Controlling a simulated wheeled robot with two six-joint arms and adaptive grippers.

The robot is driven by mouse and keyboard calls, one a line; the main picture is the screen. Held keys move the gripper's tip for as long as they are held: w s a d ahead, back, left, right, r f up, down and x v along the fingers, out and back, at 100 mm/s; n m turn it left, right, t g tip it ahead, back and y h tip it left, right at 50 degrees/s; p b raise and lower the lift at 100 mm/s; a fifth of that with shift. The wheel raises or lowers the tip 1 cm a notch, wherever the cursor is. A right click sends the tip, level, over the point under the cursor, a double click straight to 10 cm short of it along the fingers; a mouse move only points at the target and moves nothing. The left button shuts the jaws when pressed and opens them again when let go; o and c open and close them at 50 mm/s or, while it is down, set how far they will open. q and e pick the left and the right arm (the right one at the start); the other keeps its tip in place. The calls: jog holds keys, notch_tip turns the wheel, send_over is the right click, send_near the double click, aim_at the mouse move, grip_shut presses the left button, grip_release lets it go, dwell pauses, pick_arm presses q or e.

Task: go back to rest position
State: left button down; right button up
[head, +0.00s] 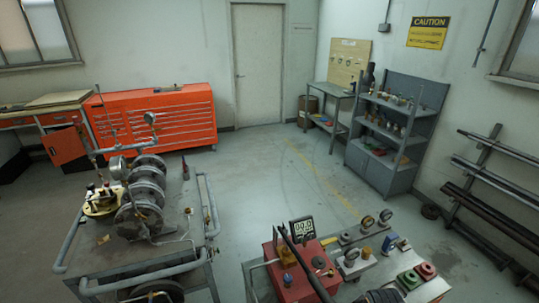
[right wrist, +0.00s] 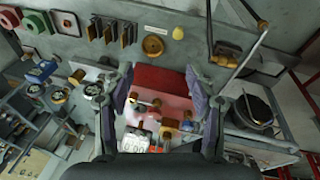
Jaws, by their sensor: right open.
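My right gripper (right wrist: 156,82) shows in the right wrist view with its two fingers spread wide and nothing between them. Past the fingers is a red box (right wrist: 160,84) with brass fittings and a digital gauge (right wrist: 138,142); I cannot tell the distance to it. In the head view this red box (head: 297,272) stands on a grey cart at the bottom centre, with the digital gauge (head: 302,229) upright behind it.
The left cart has a pipe rail (head: 118,283). The right cart carries several gauges (head: 368,222) and red and green blocks (head: 409,280). An orange tool cabinet (head: 160,117), grey shelf (head: 385,180) and pipe rack (head: 490,180) stand along the walls. The middle floor is clear.

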jog(key=s+r+m+t, duration=0.1)
jog(key=s+r+m, duration=0.35)
jog(key=s, duration=0.35)
notch_tip(320, 180, down, 36)
jog(key=s+d+f+g+b, duration=0.1)
jog(key=s+d+b, duration=0.2)
jog(key=b, duration=0.5)
jog(key=s+f+g+b, duration=0.1)
jog(key=s+f+b, duration=0.4)
jog(key=s+f, duration=1.2)
notch_tip(320, 180, down, 2)
jog(key=shift+d+f+m, duration=0.15)
jog(key=shift+d+m, duration=0.15)
jog(key=shift+m, duration=0.15)
jog(key=shift+s, duration=0.1)
